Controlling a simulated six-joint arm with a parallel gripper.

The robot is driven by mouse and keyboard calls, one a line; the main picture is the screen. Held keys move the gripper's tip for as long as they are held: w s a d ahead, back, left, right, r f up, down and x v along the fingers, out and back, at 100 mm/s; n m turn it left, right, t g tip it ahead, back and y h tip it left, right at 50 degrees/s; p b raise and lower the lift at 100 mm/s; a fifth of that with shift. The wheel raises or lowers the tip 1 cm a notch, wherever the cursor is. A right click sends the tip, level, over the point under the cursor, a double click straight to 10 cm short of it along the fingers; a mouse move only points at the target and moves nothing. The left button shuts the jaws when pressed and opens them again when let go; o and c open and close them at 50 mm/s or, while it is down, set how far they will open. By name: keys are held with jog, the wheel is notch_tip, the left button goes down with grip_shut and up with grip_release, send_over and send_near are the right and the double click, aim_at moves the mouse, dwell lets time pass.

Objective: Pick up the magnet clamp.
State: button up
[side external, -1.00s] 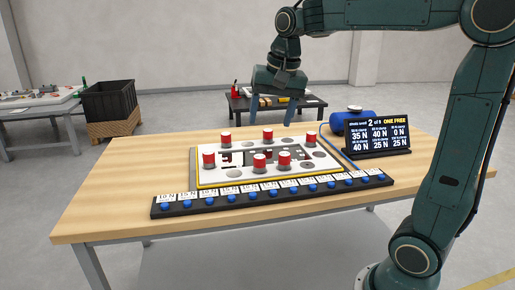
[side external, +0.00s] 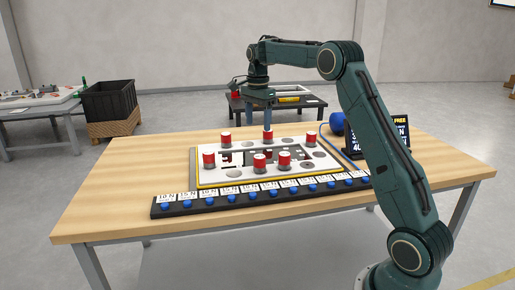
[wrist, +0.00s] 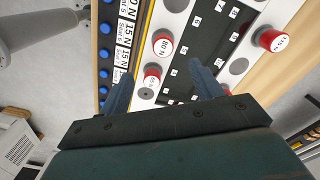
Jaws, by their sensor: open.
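Several red-topped white magnet clamps stand upright on the white plate (side external: 207,178). One clamp (side external: 267,136) is at its back edge, close to a fingertip of my gripper (side external: 259,117) in the side view. Other clamps include one at the back left (side external: 225,141) and one at the front (side external: 259,164). In the wrist view, a clamp marked 80 N (wrist: 163,44) and another clamp (wrist: 152,74) show between the fingers of my gripper (wrist: 160,62), and one more clamp (wrist: 272,40) is at the right. My gripper is open and empty above the plate's back area.
A black strip (side external: 290,195) with blue knobs and force labels lies along the plate's front. A blue cylinder (side external: 337,122) and a dark sign (side external: 401,132), partly hidden by my arm, are at the back right. The wooden table (side external: 120,190) is clear at the left.

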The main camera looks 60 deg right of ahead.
aim_at(260, 156)
jog(key=shift+w+d+f+m, duration=0.25)
jog(key=shift+d+f+m, duration=0.15)
jog(key=shift+d+f, duration=0.25)
jog(key=shift+s+f, duration=0.1)
jog(key=shift+f, duration=4.15)
jog(key=shift+s+f, duration=0.1)
jog(key=shift+f, duration=2.5)
jog(key=c, duration=1.3)
